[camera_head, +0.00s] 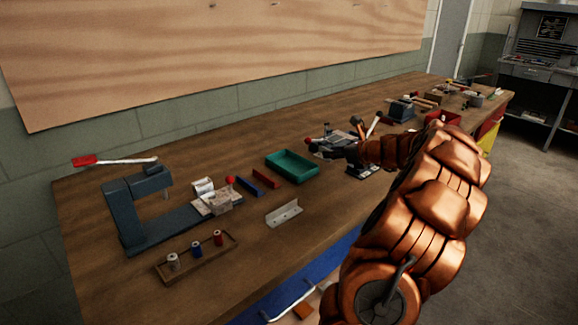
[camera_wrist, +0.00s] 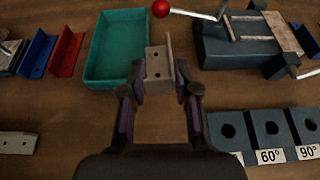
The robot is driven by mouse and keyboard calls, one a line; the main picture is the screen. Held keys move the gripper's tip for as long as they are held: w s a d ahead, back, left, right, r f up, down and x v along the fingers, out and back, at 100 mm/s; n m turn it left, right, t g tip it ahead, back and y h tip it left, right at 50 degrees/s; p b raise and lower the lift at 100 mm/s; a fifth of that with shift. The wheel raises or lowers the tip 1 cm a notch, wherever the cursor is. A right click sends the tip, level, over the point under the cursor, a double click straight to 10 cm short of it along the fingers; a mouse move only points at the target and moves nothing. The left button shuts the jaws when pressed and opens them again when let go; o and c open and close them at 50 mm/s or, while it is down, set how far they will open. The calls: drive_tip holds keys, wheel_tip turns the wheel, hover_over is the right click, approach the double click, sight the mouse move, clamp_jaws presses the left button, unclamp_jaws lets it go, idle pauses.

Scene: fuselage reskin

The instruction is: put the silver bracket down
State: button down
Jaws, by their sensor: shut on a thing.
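The silver bracket (camera_wrist: 158,68), an angled piece with two holes in the face I see, is between the fingertips of my gripper (camera_wrist: 160,80) in the wrist view. My gripper is shut on it, with a finger on either side. The bracket is just right of the green tray (camera_wrist: 91,78) and over the wooden bench (camera_wrist: 165,125); I cannot tell whether it touches the bench. In the head view my gripper (camera_head: 325,149) is beyond the tray's right end, and the held bracket is hard to make out there.
Blue (camera_wrist: 38,55) and red (camera_wrist: 68,54) brackets lie left of the tray. Another silver bracket (camera_head: 284,214) lies nearer the bench's front. A grey clamp tool (camera_wrist: 238,45) with a red-knobbed lever and angle-marked holed blocks (camera_wrist: 270,130) stand to the right.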

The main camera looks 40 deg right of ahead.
hover_over(298, 172)
drive_tip(key=d, duration=0.1)
drive_tip(key=shift+s+f+b, duration=0.3)
drive_tip(key=shift+s+f, duration=0.15)
drive_tip(key=shift+f, duration=0.1)
drive_tip(key=shift+w+a+f, duration=0.4)
drive_tip(key=shift+w, duration=0.15)
drive_tip(key=shift+f+b, duration=0.4)
drive_tip(key=shift+f, duration=1)
drive_tip(key=shift+f, duration=0.15)
drive_tip(key=c, duration=0.9)
unclamp_jaws()
drive_tip(key=shift+o, duration=0.2)
drive_tip(key=shift+r, duration=0.2)
drive_tip(key=v, duration=1.2)
drive_tip(key=shift+f+p, duration=0.1)
drive_tip(key=shift+p, duration=0.25)
